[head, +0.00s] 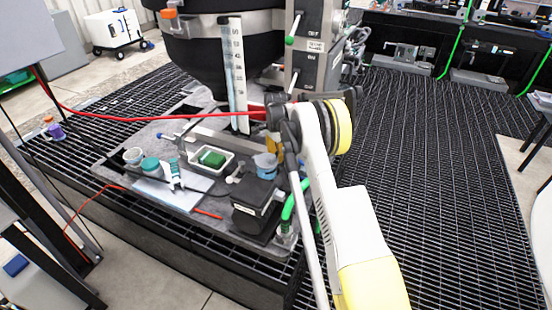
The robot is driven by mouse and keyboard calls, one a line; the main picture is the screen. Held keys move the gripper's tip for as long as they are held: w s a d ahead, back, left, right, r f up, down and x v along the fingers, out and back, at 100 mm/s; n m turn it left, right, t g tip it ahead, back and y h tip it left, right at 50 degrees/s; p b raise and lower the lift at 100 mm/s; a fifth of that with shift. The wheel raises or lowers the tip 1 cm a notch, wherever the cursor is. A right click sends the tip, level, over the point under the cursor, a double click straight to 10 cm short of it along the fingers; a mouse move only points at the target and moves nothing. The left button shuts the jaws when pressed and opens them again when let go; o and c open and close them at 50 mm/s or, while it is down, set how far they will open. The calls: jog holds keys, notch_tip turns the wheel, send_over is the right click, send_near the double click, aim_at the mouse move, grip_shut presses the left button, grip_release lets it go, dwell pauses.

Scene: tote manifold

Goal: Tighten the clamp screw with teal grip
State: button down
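The clamp screw with the teal grip cannot be made out for certain. Teal parts show on the grey work plate (112,168): a round teal-topped piece (150,164) and a small white-and-teal piece (174,176) standing on a pale sheet. A blue-grey rounded piece (266,163) sits farther right, close below my arm's end. My gripper (274,132) seems to be at the arm's far end, above the plate's right part and in front of the dark vessel. Its fingers are too small and too covered by the arm to tell open from shut.
A white tray with a green block (212,158) and a black box (255,204) stand on the plate. A tall white scale (235,75) rises before the dark vessel (195,50). Dark grating (420,160) on the right is clear.

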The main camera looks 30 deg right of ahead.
jog(key=m, duration=0.5)
jog(key=shift+w+m, duration=0.1)
jog(key=shift+m, duration=0.2)
jog(key=m, duration=0.5)
jog(key=shift+w+d+m, duration=0.1)
jog(key=shift+m, duration=0.3)
jog(key=c, duration=1.4)
grip_release()
jog(key=shift+c, duration=0.2)
notch_tip(320, 180, up, 12)
